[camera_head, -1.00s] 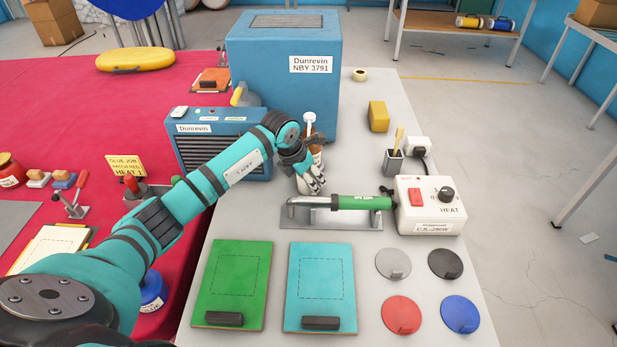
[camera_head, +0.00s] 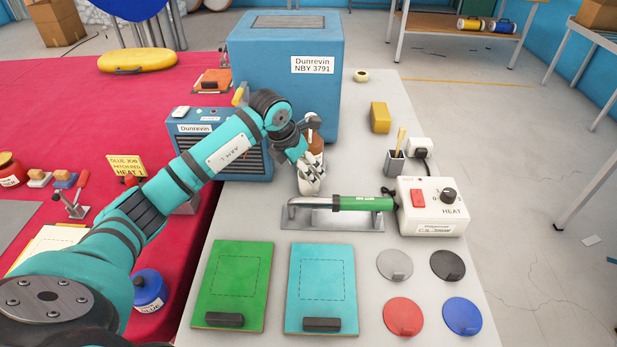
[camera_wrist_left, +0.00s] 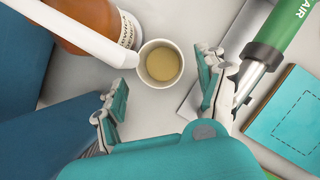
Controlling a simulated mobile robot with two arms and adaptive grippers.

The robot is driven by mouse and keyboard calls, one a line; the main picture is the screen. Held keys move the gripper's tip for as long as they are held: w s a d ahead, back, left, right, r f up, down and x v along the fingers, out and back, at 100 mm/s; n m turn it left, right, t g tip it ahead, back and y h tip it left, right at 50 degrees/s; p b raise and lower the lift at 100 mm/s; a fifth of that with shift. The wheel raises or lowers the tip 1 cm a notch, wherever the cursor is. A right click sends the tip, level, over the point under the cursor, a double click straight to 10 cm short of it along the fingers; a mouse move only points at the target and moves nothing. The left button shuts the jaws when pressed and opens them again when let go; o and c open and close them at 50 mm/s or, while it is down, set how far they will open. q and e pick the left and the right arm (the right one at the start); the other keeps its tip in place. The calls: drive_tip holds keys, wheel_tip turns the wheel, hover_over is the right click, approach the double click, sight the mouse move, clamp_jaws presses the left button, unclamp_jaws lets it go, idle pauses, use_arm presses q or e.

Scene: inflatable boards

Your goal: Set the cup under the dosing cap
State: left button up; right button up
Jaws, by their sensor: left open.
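In the left wrist view a white cup (camera_wrist_left: 148,76) stands upright, with a yellowish round patch inside; whether it is liquid cannot be told. An amber bottle (camera_wrist_left: 88,18) with a white dosing cap and long spout (camera_wrist_left: 84,34) is at upper left. The spout's tip reaches the cup's left rim in this view; their height gap cannot be judged. My left gripper (camera_wrist_left: 163,98) is open, its fingers apart on the near side of the cup, not closed on it.
A hot-air tool with green handle (camera_head: 362,203) lies on a metal stand close to the gripper's right side. A blue machine (camera_head: 270,80) and a blue grilled unit (camera_head: 230,128) stand behind and left. Green (camera_head: 233,280) and cyan boards (camera_head: 321,280) lie in front.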

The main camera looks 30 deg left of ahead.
use_arm(q)
drive_tip(key=v, duration=0.6)
